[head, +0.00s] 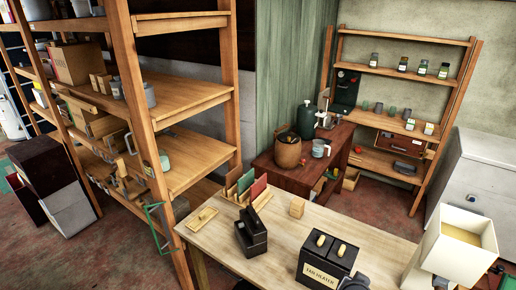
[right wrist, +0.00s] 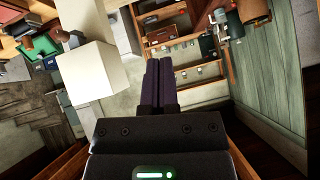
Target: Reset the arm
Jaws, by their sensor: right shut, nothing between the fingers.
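My right gripper (right wrist: 160,70) shows in the right wrist view. Its two dark fingers lie together, shut, with nothing between them. It is in the air, with the small-jar shelf beyond its tips and a pale box-shaped shade to its left. I cannot make out the right gripper clearly in the head view. My left gripper is in neither view.
A pale box-shaped shade (head: 452,251) stands right. Tall wooden shelving (head: 190,97) fills the left.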

